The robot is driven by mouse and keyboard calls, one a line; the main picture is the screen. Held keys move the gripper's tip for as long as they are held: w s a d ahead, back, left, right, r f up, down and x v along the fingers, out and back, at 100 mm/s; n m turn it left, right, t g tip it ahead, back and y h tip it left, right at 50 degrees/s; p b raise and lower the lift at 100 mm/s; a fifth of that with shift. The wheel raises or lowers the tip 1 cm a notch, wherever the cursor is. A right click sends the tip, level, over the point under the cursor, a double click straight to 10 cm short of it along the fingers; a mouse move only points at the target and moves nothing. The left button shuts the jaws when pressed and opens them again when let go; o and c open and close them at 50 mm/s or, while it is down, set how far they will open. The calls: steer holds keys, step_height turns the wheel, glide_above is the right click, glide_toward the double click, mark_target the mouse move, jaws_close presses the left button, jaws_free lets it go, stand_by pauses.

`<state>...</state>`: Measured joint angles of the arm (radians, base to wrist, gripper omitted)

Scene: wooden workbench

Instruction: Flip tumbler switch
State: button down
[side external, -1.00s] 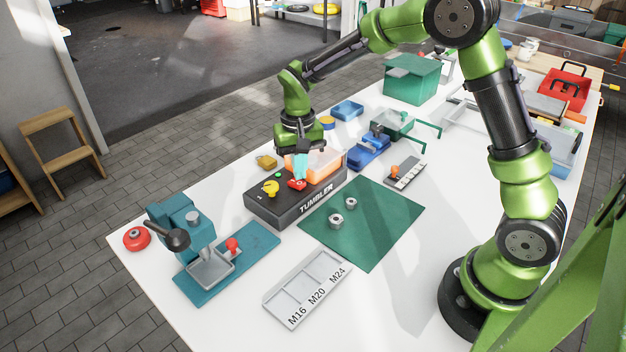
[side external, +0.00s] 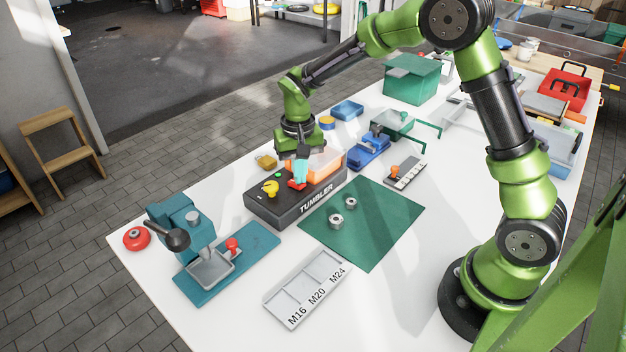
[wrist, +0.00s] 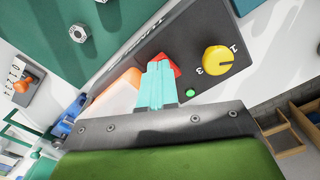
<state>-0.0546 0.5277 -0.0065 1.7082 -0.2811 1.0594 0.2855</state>
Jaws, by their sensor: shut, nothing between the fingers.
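The black tumbler box (side external: 268,204), lettered TUMBLER on its front, sits on the white bench. A red switch (side external: 295,185) is on its top; it also shows in the wrist view (wrist: 176,70), partly hidden behind my fingers. A yellow knob (side external: 271,187) and a green light (wrist: 190,93) are beside it. An orange translucent tray or cover (side external: 328,163) is at the box's right end. My gripper (side external: 300,180) points down at the red switch, with its pale teal fingers shut and empty. The fingertips look at or touching the switch; exact contact is unclear.
A green mat (side external: 375,225) with two nuts lies in front of the box. A teal press (side external: 190,235) stands left, and a grey labelled tray (side external: 306,285) is in front. Blue fixtures (side external: 368,150) stand behind right. Bare bench lies right of the mat.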

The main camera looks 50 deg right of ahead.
steer(key=shift+f, duration=0.35)
steer(key=shift+r, duration=3.55)
steer(key=shift+s+f, duration=0.15)
steer(key=shift+f, duration=0.2)
steer(key=s+r+n+t+y, duration=0.1)
steer(key=s+r+t, duration=0.2)
steer(key=s+r, duration=0.3)
steer(key=s+a+r+n+t+y, duration=0.1)
steer(key=s+r+t, duration=0.3)
steer(key=s, duration=1)
steer(key=shift+s+r, duration=0.15)
steer(key=shift+r, duration=0.75)
